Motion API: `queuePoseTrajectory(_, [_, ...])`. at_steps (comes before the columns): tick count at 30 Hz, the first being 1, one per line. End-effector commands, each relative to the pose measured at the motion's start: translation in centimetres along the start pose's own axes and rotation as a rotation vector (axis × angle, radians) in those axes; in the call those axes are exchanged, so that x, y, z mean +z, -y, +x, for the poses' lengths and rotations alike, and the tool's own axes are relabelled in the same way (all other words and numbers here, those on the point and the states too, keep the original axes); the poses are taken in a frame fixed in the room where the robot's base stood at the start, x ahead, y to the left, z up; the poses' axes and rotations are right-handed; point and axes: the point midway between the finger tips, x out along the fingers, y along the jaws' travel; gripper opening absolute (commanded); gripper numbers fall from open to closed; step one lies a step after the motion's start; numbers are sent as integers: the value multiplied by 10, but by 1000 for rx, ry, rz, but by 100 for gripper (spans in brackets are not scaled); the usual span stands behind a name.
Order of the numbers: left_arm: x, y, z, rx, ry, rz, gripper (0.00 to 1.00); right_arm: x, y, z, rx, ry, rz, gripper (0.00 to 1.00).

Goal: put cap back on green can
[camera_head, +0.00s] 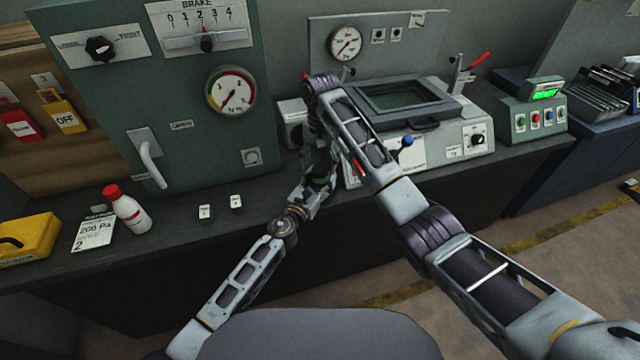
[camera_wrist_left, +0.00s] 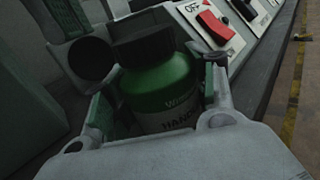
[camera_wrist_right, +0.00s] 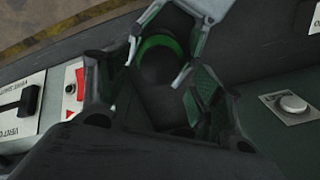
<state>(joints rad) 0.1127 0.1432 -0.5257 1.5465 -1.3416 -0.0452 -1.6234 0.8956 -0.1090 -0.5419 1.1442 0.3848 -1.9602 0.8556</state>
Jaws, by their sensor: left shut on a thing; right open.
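The green can (camera_wrist_left: 160,85) is upright in the left wrist view, between the fingers of my left gripper (camera_wrist_left: 158,105), which is shut on it. A black cap (camera_wrist_left: 150,35) shows at the can's top; I cannot tell whether it is fully seated. In the right wrist view the can's green shoulder (camera_wrist_right: 150,44) surrounds a dark round top. My right gripper (camera_wrist_right: 150,90) is open, its fingers spread on either side of the dark shape by the can's top. In the head view both grippers meet before the cabinet, left (camera_head: 320,180) below right (camera_head: 320,145), mostly hidden by my arms.
A white bottle with a red cap (camera_head: 128,210), a sign card (camera_head: 93,232) and a yellow box (camera_head: 28,238) stand on the bench to the left. Two small tags (camera_head: 220,206) lie nearer the grippers. A grey console (camera_head: 440,140) stands behind my right arm.

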Motion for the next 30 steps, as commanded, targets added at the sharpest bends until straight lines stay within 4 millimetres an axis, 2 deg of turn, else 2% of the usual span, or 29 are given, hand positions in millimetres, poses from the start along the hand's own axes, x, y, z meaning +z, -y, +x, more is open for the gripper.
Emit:
queuePoseTrajectory(6, [0,-1,0,1,0,1,0,-1,0,-28,-1,-3,0,66])
queuePoseTrajectory(19, [0,0,0,1,0,1,0,-1,-1,-50,1,-3,0,66])
queuePoseTrajectory(30, [0,0,0,0,0,0,0,-1,0,-81,0,-3,1,66])
